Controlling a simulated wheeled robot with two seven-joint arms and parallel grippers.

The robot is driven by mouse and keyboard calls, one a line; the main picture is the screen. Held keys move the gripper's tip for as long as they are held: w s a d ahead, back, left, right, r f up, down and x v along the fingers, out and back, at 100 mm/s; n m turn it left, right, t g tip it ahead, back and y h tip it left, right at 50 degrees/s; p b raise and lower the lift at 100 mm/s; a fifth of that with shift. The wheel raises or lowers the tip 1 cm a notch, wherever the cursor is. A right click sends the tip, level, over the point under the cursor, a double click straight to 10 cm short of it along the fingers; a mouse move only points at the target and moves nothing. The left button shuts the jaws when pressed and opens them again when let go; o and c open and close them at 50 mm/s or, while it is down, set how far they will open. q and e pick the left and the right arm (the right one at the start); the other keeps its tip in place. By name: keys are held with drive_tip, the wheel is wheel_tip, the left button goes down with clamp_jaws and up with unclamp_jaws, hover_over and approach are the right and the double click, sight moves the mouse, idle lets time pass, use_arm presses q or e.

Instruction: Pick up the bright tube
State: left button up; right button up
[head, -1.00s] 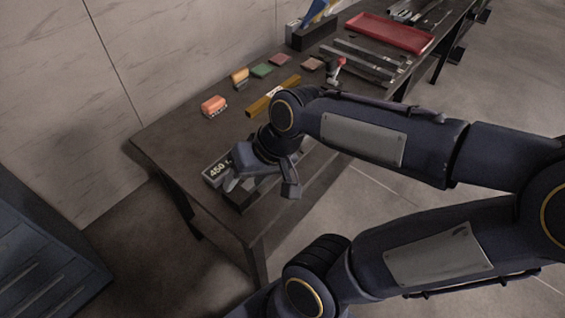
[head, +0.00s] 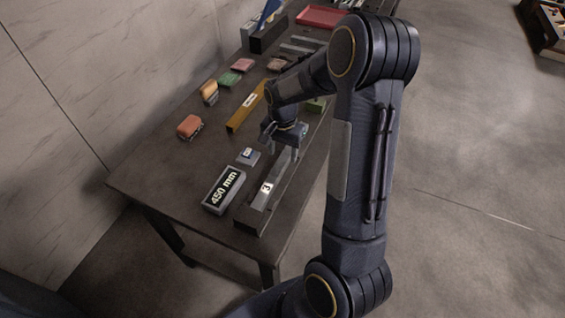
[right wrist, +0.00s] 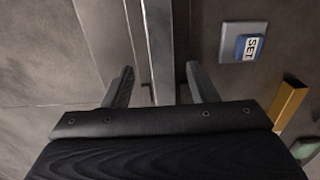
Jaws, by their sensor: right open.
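A bright metal tube (head: 277,179) with a "3" label lies lengthwise along a dark bed at the table's front right. It also shows in the right wrist view (right wrist: 160,40), running between the fingers. My right gripper (head: 284,151) is over the tube's far part, pointing down. Its fingers (right wrist: 161,86) are open, one on each side of the tube. I cannot tell whether they touch it. A yellow-brown bar (head: 247,108) lies apart, further back to the left. My left gripper is not in view.
A block marked "450 mm" (head: 222,191) sits left of the tube. A blue-and-grey SET button (right wrist: 243,43) is close beside the gripper. Orange (head: 190,127) and green (head: 230,79) blocks lie along the wall side. A red tray (head: 322,17) is at the far end.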

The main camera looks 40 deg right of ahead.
sight(282, 160)
wheel_tip(282, 160, down, 4)
drive_tip(key=shift+w+f+p, duration=0.1)
drive_tip(key=shift+w+p, duration=0.05)
drive_tip(key=shift+p, duration=0.2)
clamp_jaws()
